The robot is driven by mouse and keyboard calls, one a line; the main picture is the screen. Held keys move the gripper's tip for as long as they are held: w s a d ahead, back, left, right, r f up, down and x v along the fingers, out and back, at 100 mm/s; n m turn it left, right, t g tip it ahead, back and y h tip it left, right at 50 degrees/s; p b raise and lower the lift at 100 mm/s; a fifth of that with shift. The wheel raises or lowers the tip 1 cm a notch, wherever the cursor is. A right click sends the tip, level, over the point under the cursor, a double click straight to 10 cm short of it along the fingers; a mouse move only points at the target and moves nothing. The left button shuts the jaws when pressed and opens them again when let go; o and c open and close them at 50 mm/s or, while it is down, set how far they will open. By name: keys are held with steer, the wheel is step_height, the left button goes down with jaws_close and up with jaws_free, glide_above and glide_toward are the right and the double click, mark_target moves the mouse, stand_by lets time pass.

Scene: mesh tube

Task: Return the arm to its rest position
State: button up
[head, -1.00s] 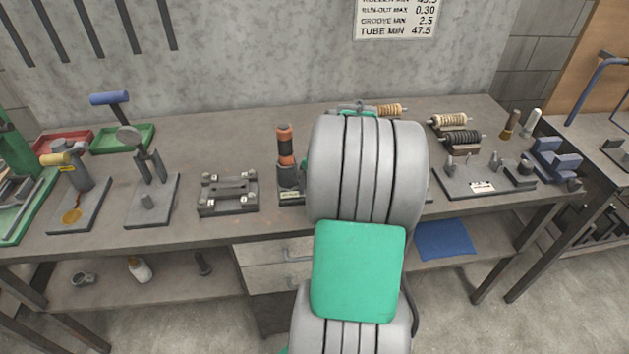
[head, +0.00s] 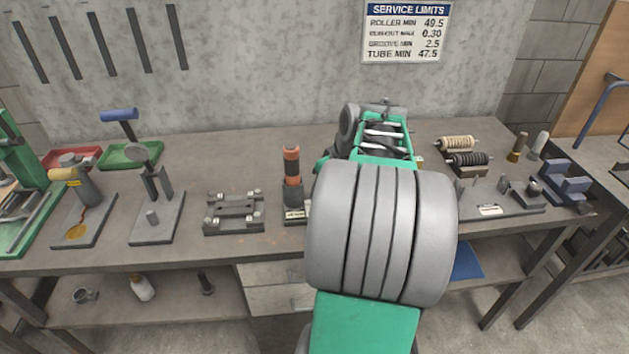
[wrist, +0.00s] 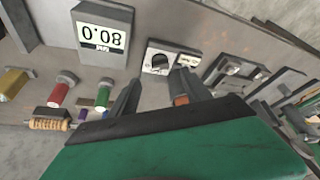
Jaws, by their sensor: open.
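My arm (head: 380,235) stands in front of the bench in the head view, its green and grey links covering the middle of the bench. In the head view I cannot make out my gripper's fingers. In the wrist view my gripper (wrist: 156,86) shows two dark fingers spread apart, with nothing held between them. A small orange patch shows by the right finger, and I cannot tell what it belongs to. The bench top (wrist: 130,75) lies beyond the fingertips.
On the bench stand an orange-and-black upright tube (head: 291,165), a grey roller fixture (head: 233,212), a magnifier stand (head: 154,195) and a plate with posts (head: 497,200). Rollers (head: 467,159) lie at right. A digital readout (wrist: 101,35) and a dial box (wrist: 160,60) show in the wrist view.

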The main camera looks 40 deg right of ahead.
steer(key=w+a+r, duration=0.1)
steer(key=w+a, duration=0.1)
steer(key=a, duration=1.1)
steer(key=s+a+f, duration=0.1)
steer(key=s+a, duration=0.3)
steer(key=a, duration=0.4)
steer(key=s+a+f+n+g, duration=0.1)
steer(key=s+a, duration=0.3)
steer(key=a, duration=0.5)
steer(key=shift+s+a, duration=0.3)
